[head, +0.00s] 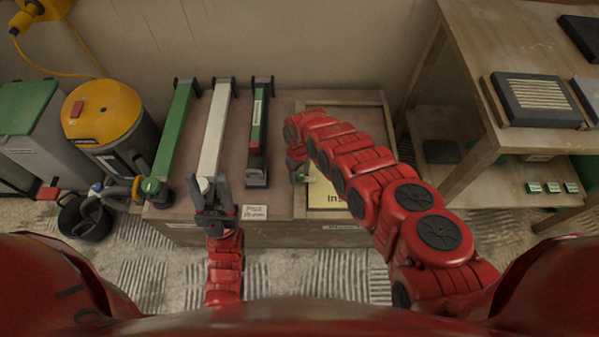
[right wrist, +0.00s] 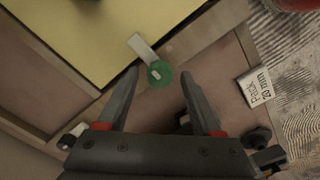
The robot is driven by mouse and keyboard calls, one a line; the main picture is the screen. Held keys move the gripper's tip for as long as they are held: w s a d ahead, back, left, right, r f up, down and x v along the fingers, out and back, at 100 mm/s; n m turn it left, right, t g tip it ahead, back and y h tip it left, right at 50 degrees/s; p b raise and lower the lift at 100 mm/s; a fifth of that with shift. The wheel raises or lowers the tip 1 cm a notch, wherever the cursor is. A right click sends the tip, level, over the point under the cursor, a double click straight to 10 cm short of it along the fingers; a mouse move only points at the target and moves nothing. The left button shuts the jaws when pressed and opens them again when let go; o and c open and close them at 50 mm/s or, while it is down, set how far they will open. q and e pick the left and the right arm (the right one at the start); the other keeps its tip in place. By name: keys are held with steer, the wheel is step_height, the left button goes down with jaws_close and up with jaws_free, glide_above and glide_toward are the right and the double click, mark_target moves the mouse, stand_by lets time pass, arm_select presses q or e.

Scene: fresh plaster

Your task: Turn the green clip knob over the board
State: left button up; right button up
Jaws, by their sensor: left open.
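The green clip knob (right wrist: 160,73) shows in the right wrist view at the edge of the yellow board (right wrist: 75,35). Its pale flat tab points up-left and overlaps the board's edge in the picture. My right gripper (right wrist: 158,78) is open, with the knob between its fingertips in the picture; I see no contact. In the head view my right arm hides much of the board (head: 325,200), and the knob (head: 309,180) shows only as a small green patch. My left gripper (head: 209,184) is open at the near end of a white bar (head: 215,130).
A green bar (head: 175,130) and a shorter green, red and black tool (head: 257,135) lie on the bench beside the white bar. A label card (head: 254,212) is at the front edge. A yellow vacuum (head: 100,112) stands left; a wooden shelf (head: 500,60) stands right.

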mark_target(299, 175)
steer(key=shift+r, duration=0.15)
steer(key=shift+w+r, duration=0.1)
steer(key=shift+r, duration=0.2)
step_height(299, 175, up, 17)
steer(key=p, duration=0.4)
steer(key=shift+f, duration=0.2)
